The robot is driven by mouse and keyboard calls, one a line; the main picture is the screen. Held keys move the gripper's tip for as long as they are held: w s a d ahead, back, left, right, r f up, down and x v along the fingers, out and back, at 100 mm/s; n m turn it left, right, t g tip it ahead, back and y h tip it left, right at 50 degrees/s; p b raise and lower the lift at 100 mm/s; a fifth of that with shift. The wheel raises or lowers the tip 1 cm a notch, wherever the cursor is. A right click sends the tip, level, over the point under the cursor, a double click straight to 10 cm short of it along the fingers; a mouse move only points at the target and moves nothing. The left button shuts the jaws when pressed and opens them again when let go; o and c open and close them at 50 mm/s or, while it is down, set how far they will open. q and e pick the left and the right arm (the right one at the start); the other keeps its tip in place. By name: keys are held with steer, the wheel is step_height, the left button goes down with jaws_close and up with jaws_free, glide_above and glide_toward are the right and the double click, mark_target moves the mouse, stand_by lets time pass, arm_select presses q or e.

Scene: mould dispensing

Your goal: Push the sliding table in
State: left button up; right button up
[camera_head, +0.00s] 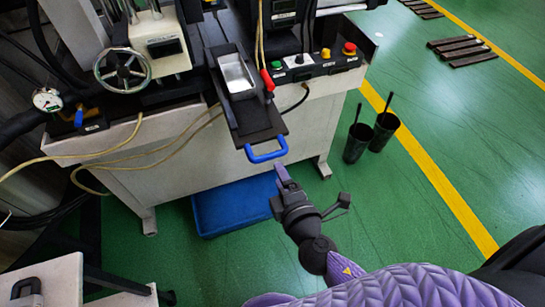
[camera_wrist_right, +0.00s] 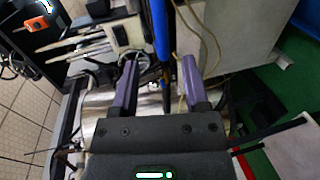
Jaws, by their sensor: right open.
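The sliding table (camera_head: 256,126) is a dark narrow slide that sticks out from the front of the machine. A blue handle (camera_head: 268,155) is on its near end. A shiny metal mould box (camera_head: 237,76) sits on its far part. My right gripper (camera_head: 281,172) is at the near side of the handle, close to it. In the right wrist view its purple fingers (camera_wrist_right: 160,72) are spread, with the blue handle (camera_wrist_right: 159,28) showing between them. I cannot tell whether they touch it. My left gripper is not in view.
A red-handled tool (camera_head: 267,80) lies beside the slide. A control panel with buttons (camera_head: 325,54) is to its right. A blue box (camera_head: 235,207) is on the floor under the machine. Two black cups (camera_head: 357,143) stand on the green floor to the right.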

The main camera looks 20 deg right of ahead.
mark_target(271, 158)
steer(key=x, duration=0.9)
steer(key=shift+w+f, duration=0.1)
steer(key=shift+w, duration=0.05)
jaws_close()
stand_by(0.5)
stand_by(0.5)
